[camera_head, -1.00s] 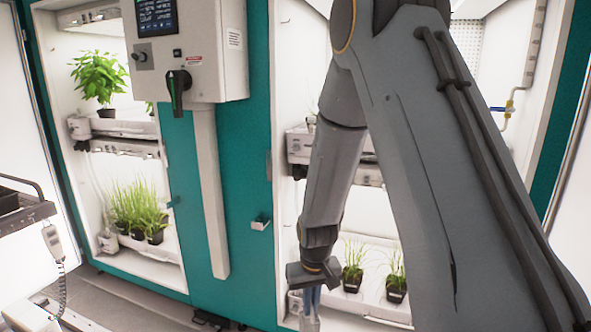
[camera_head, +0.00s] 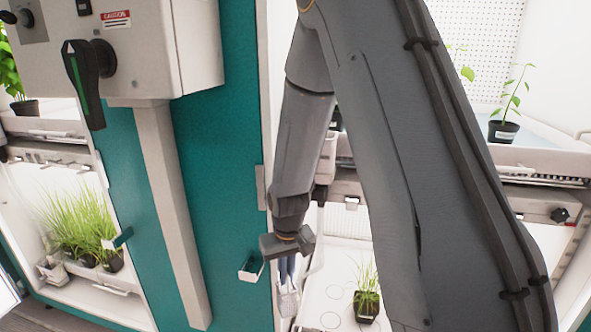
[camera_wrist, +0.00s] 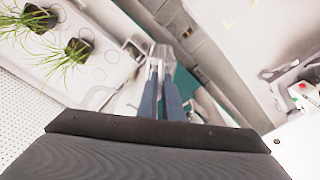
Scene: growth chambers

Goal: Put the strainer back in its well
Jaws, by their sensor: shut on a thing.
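My gripper (camera_head: 287,268) points down in front of the right chamber, its blue-grey fingers shut on a small grey strainer (camera_head: 288,300). In the wrist view the two fingers (camera_wrist: 161,70) run up to the strainer (camera_wrist: 162,52), which shows beyond their tips. The strainer is beside the left end of the white lower tray (camera_head: 325,290) in the head view. In the wrist view a pale square-edged fitting (camera_wrist: 133,48) shows at the tray's end, just left of the strainer. I cannot tell whether it is the well.
A potted grass (camera_head: 367,305) stands on the tray, which has empty round outlines. A teal door post (camera_head: 215,180) with a small latch (camera_head: 251,270) is close left of my gripper. A control box (camera_head: 150,45) hangs above left. The upper shelf (camera_head: 520,165) bears a potted seedling (camera_head: 505,125).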

